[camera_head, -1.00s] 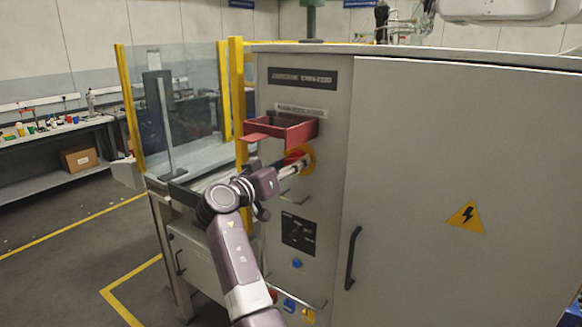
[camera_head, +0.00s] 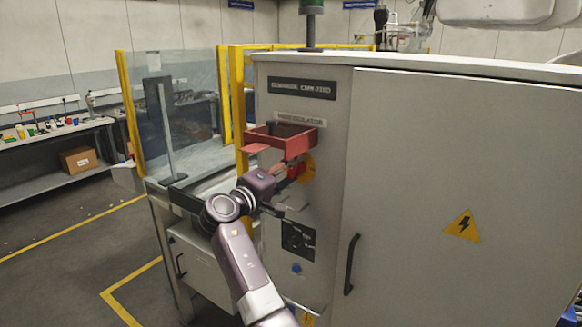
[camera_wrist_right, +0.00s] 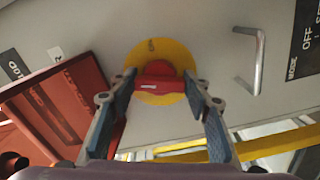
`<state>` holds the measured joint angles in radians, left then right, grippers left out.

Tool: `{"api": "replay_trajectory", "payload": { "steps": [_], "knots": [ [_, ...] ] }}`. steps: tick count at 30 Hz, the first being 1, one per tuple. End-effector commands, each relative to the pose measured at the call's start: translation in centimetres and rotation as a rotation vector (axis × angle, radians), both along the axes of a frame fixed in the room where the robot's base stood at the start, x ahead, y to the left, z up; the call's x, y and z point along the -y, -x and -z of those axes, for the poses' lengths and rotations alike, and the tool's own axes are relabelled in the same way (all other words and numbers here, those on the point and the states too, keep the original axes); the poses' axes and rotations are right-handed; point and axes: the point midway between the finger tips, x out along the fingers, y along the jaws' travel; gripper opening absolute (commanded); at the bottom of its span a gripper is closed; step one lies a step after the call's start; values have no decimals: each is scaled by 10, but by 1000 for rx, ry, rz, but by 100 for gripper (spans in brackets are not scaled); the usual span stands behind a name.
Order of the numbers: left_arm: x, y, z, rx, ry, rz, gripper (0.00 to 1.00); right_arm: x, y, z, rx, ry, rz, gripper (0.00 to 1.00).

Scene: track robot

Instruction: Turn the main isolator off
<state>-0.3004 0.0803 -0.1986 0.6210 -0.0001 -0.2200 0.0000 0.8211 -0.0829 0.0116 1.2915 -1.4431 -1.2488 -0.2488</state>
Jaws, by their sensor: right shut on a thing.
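The main isolator is a red handle (camera_wrist_right: 158,82) on a round yellow plate (camera_wrist_right: 172,54) on the grey cabinet front. In the head view the yellow plate (camera_head: 309,171) shows just below a red open-topped box, and the handle is partly hidden by my gripper. My right gripper (camera_head: 288,170) reaches it from the lower left. In the right wrist view the fingers of this gripper (camera_wrist_right: 160,79) stand on both sides of the handle, shut on it. The handle's bar lies across the picture between the fingertips. My left gripper is in neither view.
The red box (camera_head: 303,137) juts out just above the handle and lies at the left in the wrist view. A metal pull handle (camera_wrist_right: 251,62) is close by. Below are a black selector plate (camera_head: 298,238) and a blue button (camera_head: 296,268). A glass guard (camera_head: 175,105) stands left.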

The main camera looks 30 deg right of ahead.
Motion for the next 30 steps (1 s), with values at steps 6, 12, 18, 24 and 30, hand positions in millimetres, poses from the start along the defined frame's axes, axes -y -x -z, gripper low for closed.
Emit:
{"api": "replay_trajectory", "payload": {
  "steps": [6,12,18,24,30],
  "knots": [
    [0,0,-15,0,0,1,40,2,0,-5,-145,64,2,20],
    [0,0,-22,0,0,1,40,2,0,-5,-236,104,2,20],
    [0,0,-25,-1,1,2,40,2,0,-5,-283,124,2,20],
    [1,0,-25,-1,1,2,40,2,0,-4,-299,131,2,20],
    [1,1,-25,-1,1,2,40,1,0,-4,-298,131,2,20]
  ]
}}
